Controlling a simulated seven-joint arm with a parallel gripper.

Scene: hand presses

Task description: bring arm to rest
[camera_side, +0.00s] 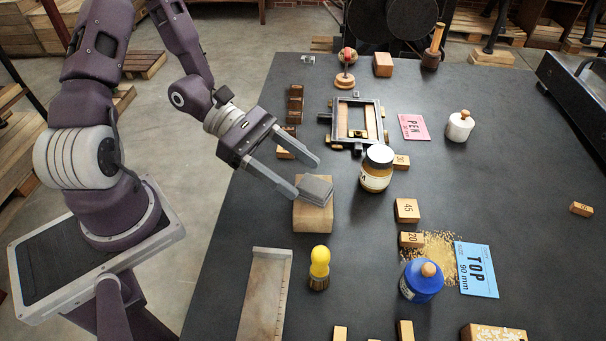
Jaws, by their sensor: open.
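My gripper (306,178) is open, with its two fingers spread apart. It is over the left edge of the dark table (450,190), pointing down to the right. Its fingertips are near a wooden block with a grey metal piece (316,187) on top. The nearer fingertip overlaps the block's upper left corner in the picture; I cannot tell whether it touches. Nothing shows held between the fingers. My arm reaches in from the upper left, bent at the elbow.
A metal frame (357,122) lies behind. A blue jar (421,282), spilled grains (436,252) and a blue card (476,269) are at lower right. The table's right middle is mostly clear.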

